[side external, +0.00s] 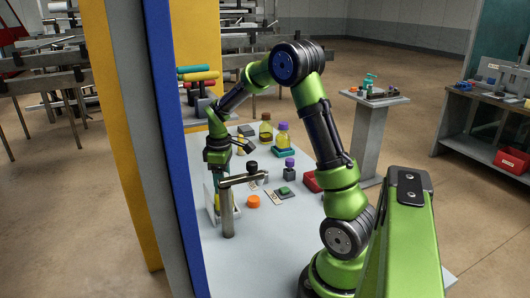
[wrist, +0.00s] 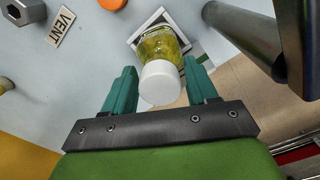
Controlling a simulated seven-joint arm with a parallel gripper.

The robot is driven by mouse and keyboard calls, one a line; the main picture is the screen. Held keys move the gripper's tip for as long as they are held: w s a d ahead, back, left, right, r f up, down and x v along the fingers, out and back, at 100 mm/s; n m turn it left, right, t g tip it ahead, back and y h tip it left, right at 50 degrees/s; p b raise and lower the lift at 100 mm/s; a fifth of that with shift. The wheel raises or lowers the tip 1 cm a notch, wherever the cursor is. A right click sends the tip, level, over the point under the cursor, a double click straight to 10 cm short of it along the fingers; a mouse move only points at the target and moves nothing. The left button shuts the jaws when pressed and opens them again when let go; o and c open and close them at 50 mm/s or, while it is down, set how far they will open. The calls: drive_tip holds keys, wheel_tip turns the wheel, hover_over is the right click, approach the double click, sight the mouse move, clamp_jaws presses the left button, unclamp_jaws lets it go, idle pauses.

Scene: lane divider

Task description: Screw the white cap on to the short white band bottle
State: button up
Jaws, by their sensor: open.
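A bottle of yellow-green liquid (wrist: 158,45) stands in a white square frame in the wrist view. A white cap (wrist: 160,83) sits at its mouth end, nearest the camera; I cannot tell whether it is threaded on. My gripper (wrist: 159,72) is open, with one teal finger on each side of the cap and visible gaps to both. In the side external view my gripper (side external: 216,170) points down at the left of the table, above the white frame (side external: 209,202). The bottle there is mostly hidden behind a grey post.
The grey post with a horizontal bar (side external: 228,212) stands close beside my gripper. An orange cap (side external: 253,201), a green-button plate (side external: 283,191), a purple-capped bottle (side external: 283,136) and a red box (side external: 312,181) are on the table (side external: 270,245). The front of the table is clear.

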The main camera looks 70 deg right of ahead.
drive_tip(key=c, duration=0.7)
drive_tip(key=shift+o, duration=0.2)
drive_tip(key=shift+m, duration=0.9)
drive_tip(key=shift+m, duration=0.9)
drive_tip(key=shift+m, duration=0.8)
drive_tip(key=shift+m, duration=0.9)
